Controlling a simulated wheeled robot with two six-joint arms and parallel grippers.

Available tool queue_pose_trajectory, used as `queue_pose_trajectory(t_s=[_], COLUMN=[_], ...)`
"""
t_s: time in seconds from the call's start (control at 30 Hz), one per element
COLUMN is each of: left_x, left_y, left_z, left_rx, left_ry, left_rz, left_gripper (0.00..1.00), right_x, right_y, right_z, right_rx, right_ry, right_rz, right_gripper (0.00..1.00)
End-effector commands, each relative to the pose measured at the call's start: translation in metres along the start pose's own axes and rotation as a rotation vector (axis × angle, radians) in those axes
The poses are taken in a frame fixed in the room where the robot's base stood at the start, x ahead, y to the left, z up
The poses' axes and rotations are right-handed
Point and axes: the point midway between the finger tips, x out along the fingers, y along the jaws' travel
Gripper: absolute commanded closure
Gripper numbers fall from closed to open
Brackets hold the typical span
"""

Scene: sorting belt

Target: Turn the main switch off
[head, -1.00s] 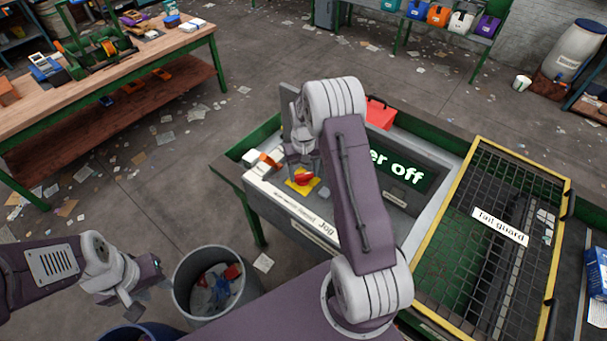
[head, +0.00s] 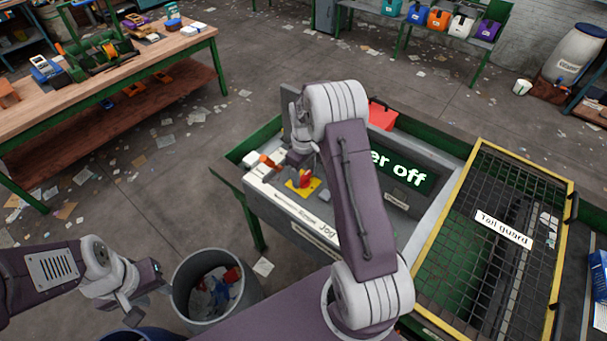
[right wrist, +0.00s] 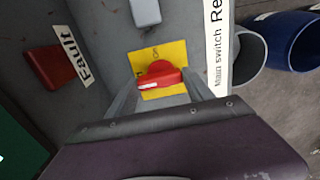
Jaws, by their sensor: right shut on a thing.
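The main switch is a red knob (right wrist: 158,75) on a yellow plate (right wrist: 176,52) in the right wrist view. In the head view the red knob (head: 305,181) sits on the yellow plate (head: 291,185) on the grey panel. My right gripper (right wrist: 158,88) is shut on the knob, with a finger on either side of it. The arm hides part of the panel in the head view. A green display (head: 408,172) shows "er off"; its start is hidden. My left gripper (head: 148,298) hangs open and empty at the lower left, away from the panel.
A red "Fault" lamp (right wrist: 50,66) and a pale button (right wrist: 146,12) are near the switch. The tail guard (head: 480,255) lies to the right. A grey bin (head: 180,290) with scraps stands beside my left gripper. A workbench (head: 120,75) stands at the back left.

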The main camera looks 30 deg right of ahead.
Motion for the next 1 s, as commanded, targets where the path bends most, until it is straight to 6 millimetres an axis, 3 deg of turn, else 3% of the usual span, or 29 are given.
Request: queue_pose_trajectory(t_s=[0.47, 0.5, 0.57, 0.87, 1.0], left_x=[-0.001, -0.001, -0.001, 0.001, 0.011], left_y=[0.000, 0.000, 0.000, 0.000, 0.000], left_z=[0.000, 0.000, 0.000, 0.000, 0.001], left_rx=[0.000, 0.000, 0.000, 0.000, 0.000], left_ry=[0.000, 0.000, 0.000, 0.000, 0.000], left_rz=[0.000, 0.000, 0.000, 0.000, 0.000], left_gripper=[0.64, 0.64, 0.64, 0.64, 0.64], right_x=[-0.004, -0.004, -0.004, -0.002, -0.019], right_y=[0.003, 0.003, 0.003, 0.001, 0.002], right_z=[-0.003, -0.003, -0.002, -0.001, -0.002], right_rx=[-0.014, -0.014, -0.014, -0.012, -0.012], right_ry=[0.009, 0.009, 0.009, 0.004, 0.009], right_rz=[0.009, 0.009, 0.008, 0.004, 0.008], right_gripper=[0.80, 0.32, 0.18, 0.18, 0.18])
